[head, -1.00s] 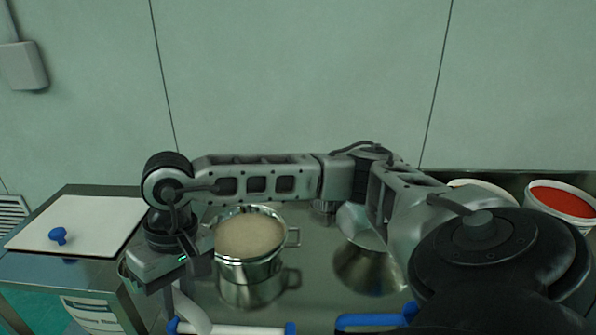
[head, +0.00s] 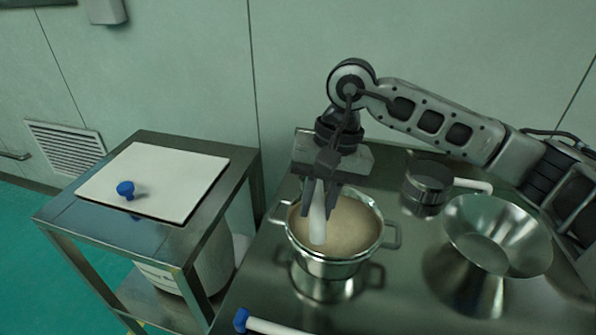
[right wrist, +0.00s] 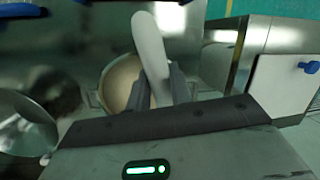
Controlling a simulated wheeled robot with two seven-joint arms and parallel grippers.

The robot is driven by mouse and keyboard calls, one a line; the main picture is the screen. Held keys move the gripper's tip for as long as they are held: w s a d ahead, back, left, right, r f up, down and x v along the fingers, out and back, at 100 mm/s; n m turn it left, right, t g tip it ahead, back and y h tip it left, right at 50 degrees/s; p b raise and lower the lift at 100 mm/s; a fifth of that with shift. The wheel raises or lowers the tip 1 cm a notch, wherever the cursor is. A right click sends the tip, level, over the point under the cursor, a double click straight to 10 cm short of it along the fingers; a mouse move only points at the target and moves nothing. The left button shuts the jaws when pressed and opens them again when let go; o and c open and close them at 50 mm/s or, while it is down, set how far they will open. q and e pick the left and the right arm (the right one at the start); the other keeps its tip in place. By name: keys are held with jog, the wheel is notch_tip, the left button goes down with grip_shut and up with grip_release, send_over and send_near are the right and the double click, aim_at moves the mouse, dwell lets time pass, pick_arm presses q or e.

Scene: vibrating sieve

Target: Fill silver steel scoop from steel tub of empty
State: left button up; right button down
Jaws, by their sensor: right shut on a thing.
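A two-handled steel tub (head: 330,268) of beige powder (head: 345,222) stands on the steel table, and the powder also shows in the right wrist view (right wrist: 118,82). My right gripper (head: 319,196) is over the tub's front-left part, fingers pointing down. It is shut on a white scoop handle (head: 317,226), which also shows between the fingers in the right wrist view (right wrist: 150,45). The scoop's steel bowl is not visible, so I cannot tell whether it is in the powder. My left gripper is not in view.
A steel vessel with a white handle (head: 428,188) stands right of the tub, and a wide steel funnel-like bowl (head: 497,238) is further right. A blue-ended white tool (head: 270,326) lies at the front. A side table holds a white board (head: 160,180) with a blue knob (head: 125,189).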

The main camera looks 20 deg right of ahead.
notch_tip(320, 180, up, 3)
jog(key=w+m+t+y+b, duration=0.1)
jog(key=w+m+y+b, duration=0.25)
jog(key=m, duration=0.65)
pick_arm(q)
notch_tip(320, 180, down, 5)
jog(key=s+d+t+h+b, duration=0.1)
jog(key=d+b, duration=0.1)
jog(key=b, duration=0.6)
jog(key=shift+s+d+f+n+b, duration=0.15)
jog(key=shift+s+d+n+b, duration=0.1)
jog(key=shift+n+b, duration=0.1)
pick_arm(e)
notch_tip(320, 180, down, 12)
jog(key=d, duration=0.3)
jog(key=shift+w+f, duration=0.25)
jog(key=shift+w, duration=0.1)
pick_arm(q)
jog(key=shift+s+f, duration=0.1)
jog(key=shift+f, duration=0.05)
pick_arm(e)
jog(key=shift+r, duration=0.1)
